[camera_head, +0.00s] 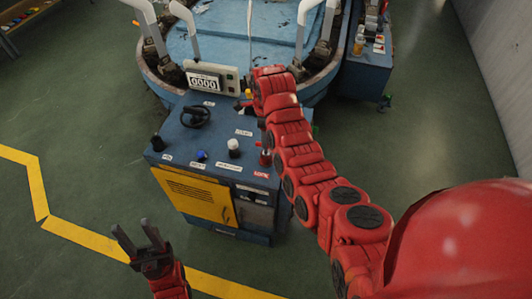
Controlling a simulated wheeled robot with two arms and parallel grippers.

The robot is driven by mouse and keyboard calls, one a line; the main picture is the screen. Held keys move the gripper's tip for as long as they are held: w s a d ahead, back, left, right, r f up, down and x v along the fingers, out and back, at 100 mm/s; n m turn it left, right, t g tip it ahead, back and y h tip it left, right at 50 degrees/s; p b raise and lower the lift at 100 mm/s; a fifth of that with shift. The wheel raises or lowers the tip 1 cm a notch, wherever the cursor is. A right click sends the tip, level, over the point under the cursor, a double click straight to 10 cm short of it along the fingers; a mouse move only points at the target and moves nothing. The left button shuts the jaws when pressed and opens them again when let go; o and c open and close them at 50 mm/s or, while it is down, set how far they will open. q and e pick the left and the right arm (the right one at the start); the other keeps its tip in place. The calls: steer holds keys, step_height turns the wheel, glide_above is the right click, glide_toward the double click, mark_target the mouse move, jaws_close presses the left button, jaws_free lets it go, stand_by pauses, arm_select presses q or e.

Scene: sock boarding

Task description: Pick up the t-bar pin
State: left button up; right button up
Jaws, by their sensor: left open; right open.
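I cannot make out the t-bar pin for certain. A small yellow piece (248,93) shows beside my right wrist, too small to identify. My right arm reaches over the blue control console, and its gripper (243,104) is at the console's back edge by the counter display. Its dark fingers are small and partly hidden by the wrist; it is open, and I see nothing clearly held. My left gripper (132,228) is open and empty, over the floor in front of the console, to the left.
The blue console (185,137) carries a black handwheel (195,117), knobs and a counter display (211,79). Behind it is a round blue machine (220,35) with white curved pipes. A blue side cabinet (365,75) stands at the right.

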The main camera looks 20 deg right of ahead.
mark_target(266, 153)
steer(key=shift+f, duration=0.35)
steer(key=shift+s+f, duration=0.1)
step_height(266, 153, down, 4)
steer(key=p, duration=0.3)
steer(key=shift+s, duration=0.15)
steer(key=shift+f, duration=0.5)
jaws_close()
